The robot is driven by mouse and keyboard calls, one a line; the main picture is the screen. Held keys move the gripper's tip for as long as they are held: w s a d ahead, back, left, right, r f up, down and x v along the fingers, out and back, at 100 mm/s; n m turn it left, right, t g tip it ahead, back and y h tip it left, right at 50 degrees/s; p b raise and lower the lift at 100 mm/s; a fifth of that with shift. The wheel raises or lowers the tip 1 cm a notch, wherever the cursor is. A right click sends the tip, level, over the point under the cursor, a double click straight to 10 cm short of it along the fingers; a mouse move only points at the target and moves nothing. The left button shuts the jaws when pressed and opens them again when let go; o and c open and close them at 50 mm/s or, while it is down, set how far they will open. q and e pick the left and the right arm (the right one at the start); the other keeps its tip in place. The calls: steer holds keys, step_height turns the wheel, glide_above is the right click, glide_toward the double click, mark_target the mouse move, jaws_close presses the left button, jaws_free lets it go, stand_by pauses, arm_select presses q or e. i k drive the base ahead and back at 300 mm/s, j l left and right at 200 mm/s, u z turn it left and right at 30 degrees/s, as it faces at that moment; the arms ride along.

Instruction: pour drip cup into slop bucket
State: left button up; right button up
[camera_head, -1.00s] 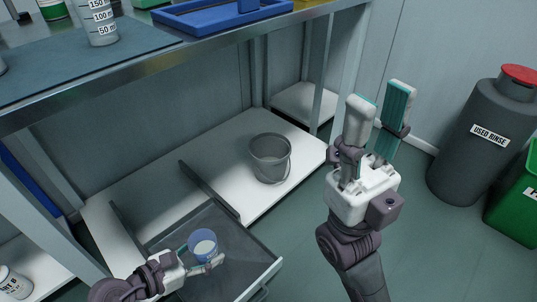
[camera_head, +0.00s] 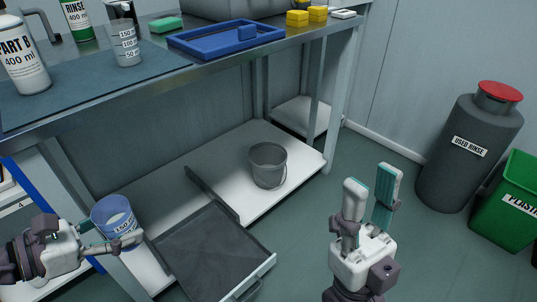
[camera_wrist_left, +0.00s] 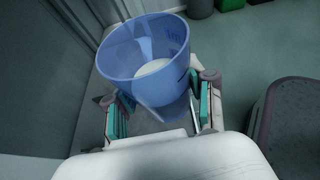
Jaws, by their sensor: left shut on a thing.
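The drip cup (camera_head: 112,214) is a blue translucent cup with pale liquid in it. My left gripper (camera_head: 112,243) is shut on it and holds it upright or nearly so, left of the pulled-out drawer tray. In the left wrist view the cup (camera_wrist_left: 145,55) sits between the two fingers, its mouth open and a whitish content inside. The slop bucket (camera_head: 268,166) is a grey bucket with a handle, standing on the white lower shelf under the bench. My right gripper (camera_head: 370,198) is open and empty, in front of and right of the bucket.
The dark drawer tray (camera_head: 212,255) is pulled out and empty. A bench leg stands close to the cup. The bench top (camera_head: 75,100) overhangs the shelf (camera_head: 225,160). A used rinse can (camera_head: 465,155) and a green bin (camera_head: 510,205) stand right; the floor between is clear.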

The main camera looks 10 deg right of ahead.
mark_target(267, 160)
steer(key=i+l+u, duration=0.1)
steer(key=l, duration=0.25)
steer(key=i+l, duration=0.2)
steer(key=l, duration=0.15)
steer(key=i+l+u, duration=0.15)
steer(key=l, duration=0.25)
steer(key=i+l+u, duration=0.1)
steer(key=l, duration=0.25)
